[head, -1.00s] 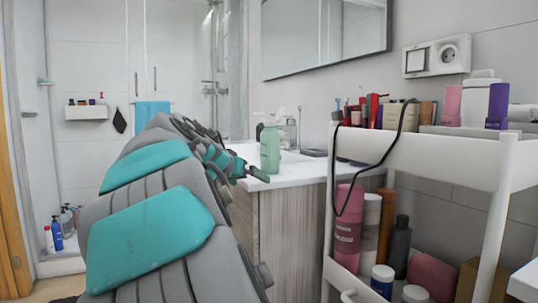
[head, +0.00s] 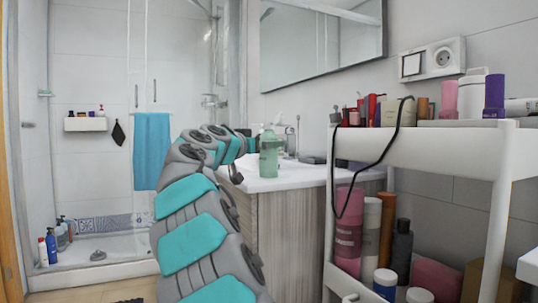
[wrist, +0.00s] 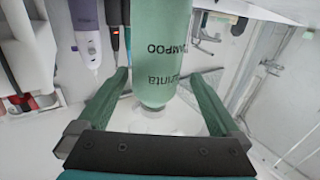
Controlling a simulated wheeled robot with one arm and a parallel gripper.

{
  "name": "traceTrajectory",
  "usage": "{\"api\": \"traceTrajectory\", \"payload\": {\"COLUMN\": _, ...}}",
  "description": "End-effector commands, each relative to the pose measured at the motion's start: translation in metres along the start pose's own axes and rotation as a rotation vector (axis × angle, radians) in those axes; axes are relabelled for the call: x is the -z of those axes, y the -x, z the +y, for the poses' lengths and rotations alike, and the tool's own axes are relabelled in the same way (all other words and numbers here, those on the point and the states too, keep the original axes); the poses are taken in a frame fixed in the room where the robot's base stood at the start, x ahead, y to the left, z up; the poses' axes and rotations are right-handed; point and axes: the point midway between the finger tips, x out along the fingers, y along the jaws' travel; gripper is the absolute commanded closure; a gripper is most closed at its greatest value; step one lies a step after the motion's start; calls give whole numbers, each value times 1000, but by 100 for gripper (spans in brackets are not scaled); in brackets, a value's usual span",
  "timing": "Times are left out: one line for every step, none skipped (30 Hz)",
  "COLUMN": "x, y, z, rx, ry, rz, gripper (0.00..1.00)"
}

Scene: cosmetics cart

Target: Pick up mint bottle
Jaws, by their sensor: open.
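The mint bottle (head: 269,153), pale green with a pump top, stands upright on the white sink counter (head: 290,178) in the head view. My gripper (wrist: 160,80) is open, with one green finger on each side of the bottle's narrow end. Gaps show between both fingers and the bottle. In the head view my arm reaches in from the bottom, and the gripper is at the bottle's left, its fingers hard to make out.
A white cart (head: 440,150) with several cosmetics stands at the right, a black cable (head: 375,165) hanging over its side. A clear dispenser stands behind the bottle. In the wrist view a purple-and-white device (wrist: 87,35) is left of the bottle.

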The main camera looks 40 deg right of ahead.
Motion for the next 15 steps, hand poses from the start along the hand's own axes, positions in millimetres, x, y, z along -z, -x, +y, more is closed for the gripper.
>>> {"api": "traceTrajectory", "payload": {"x": 0, "y": -5, "z": 1, "rx": -1, "ry": 0, "rz": -1, "gripper": 0}}
{"api": "traceTrajectory", "payload": {"x": 1, "y": -8, "z": 2, "rx": -1, "ry": 0, "rz": -1, "gripper": 0}}
{"api": "traceTrajectory", "payload": {"x": 1, "y": -14, "z": 3, "rx": -1, "ry": -1, "rz": -1, "gripper": 0}}
{"api": "traceTrajectory", "payload": {"x": 2, "y": -18, "z": 4, "rx": -2, "ry": -1, "rz": -2, "gripper": 0}}
{"api": "traceTrajectory", "payload": {"x": 2, "y": -23, "z": 6, "rx": -2, "ry": -2, "rz": -2, "gripper": 0}}
{"api": "traceTrajectory", "payload": {"x": 2, "y": -29, "z": 7, "rx": -2, "ry": -2, "rz": -3, "gripper": 0}}
{"api": "traceTrajectory", "payload": {"x": 2, "y": -33, "z": 6, "rx": -2, "ry": -1, "rz": -2, "gripper": 0}}
{"api": "traceTrajectory", "payload": {"x": 2, "y": -36, "z": 6, "rx": -1, "ry": -1, "rz": -2, "gripper": 0}}
{"api": "traceTrajectory", "payload": {"x": 2, "y": -40, "z": 6, "rx": -1, "ry": -1, "rz": -2, "gripper": 0}}
{"api": "traceTrajectory", "payload": {"x": 2, "y": -43, "z": 6, "rx": -1, "ry": -1, "rz": -2, "gripper": 0}}
{"api": "traceTrajectory", "payload": {"x": 2, "y": -45, "z": 6, "rx": -1, "ry": -1, "rz": -1, "gripper": 0}}
{"api": "traceTrajectory", "payload": {"x": 2, "y": -46, "z": 6, "rx": -1, "ry": -1, "rz": -1, "gripper": 0}}
{"api": "traceTrajectory", "payload": {"x": 2, "y": -47, "z": 6, "rx": -1, "ry": -1, "rz": 0, "gripper": 0}}
{"api": "traceTrajectory", "payload": {"x": 2, "y": -47, "z": 6, "rx": -1, "ry": -1, "rz": 0, "gripper": 0}}
{"api": "traceTrajectory", "payload": {"x": 2, "y": -47, "z": 6, "rx": -1, "ry": -1, "rz": 0, "gripper": 0}}
